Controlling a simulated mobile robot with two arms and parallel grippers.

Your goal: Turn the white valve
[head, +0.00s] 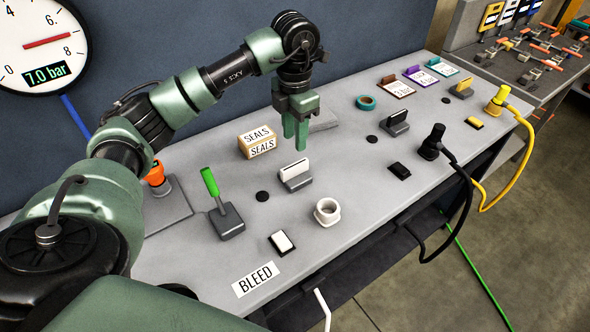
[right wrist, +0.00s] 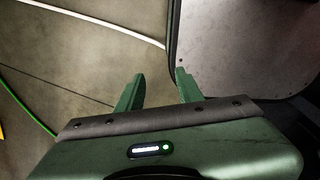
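The white valve (head: 295,174) has a flat white bar handle on a grey base and sits on the grey bench top, near the middle of the head view. My left gripper (head: 295,143) points down just above and behind it in the picture. Its two green fingers are apart with nothing between them, and they do not appear to touch the valve. My right gripper (right wrist: 158,88) shows in the right wrist view with its fingers wide apart and empty, over the floor beside a grey panel.
The SEALS box (head: 257,141) stands left of my left gripper. A green-handled lever (head: 213,190), white socket (head: 327,211) and white switch (head: 282,242) surround the valve. A pressure gauge (head: 45,45) reads 7.0 bar.

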